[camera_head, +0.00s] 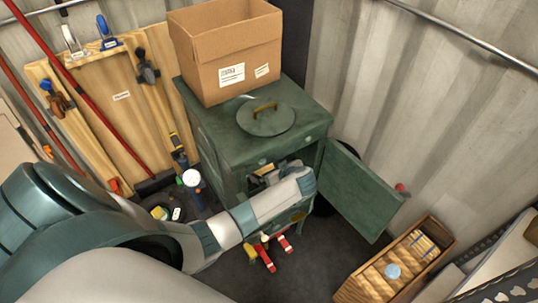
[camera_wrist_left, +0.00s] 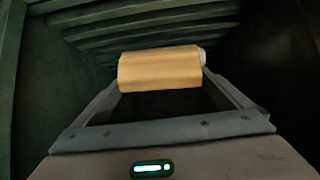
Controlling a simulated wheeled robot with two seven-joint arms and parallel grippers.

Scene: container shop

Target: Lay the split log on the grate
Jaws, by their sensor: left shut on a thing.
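A pale brown split log (camera_wrist_left: 160,68) lies crosswise between the fingers of my left gripper (camera_wrist_left: 162,78), which is shut on it. In the wrist view they are inside a dark green chamber with several parallel bars (camera_wrist_left: 150,30), apparently the grate, beyond the log. I cannot tell whether the log touches the bars. In the head view my left arm reaches into the front opening of the green stove (camera_head: 206,130); its fingers and the log are hidden there. My right gripper is not in view.
The stove door (camera_head: 360,190) stands open to the right of the opening. A cardboard box (camera_head: 225,52) and a round lid (camera_head: 266,116) sit on the stove top. A wooden crate (camera_head: 350,290) holds wood at lower right. Small red-and-white items (camera_head: 267,257) lie on the floor before the stove.

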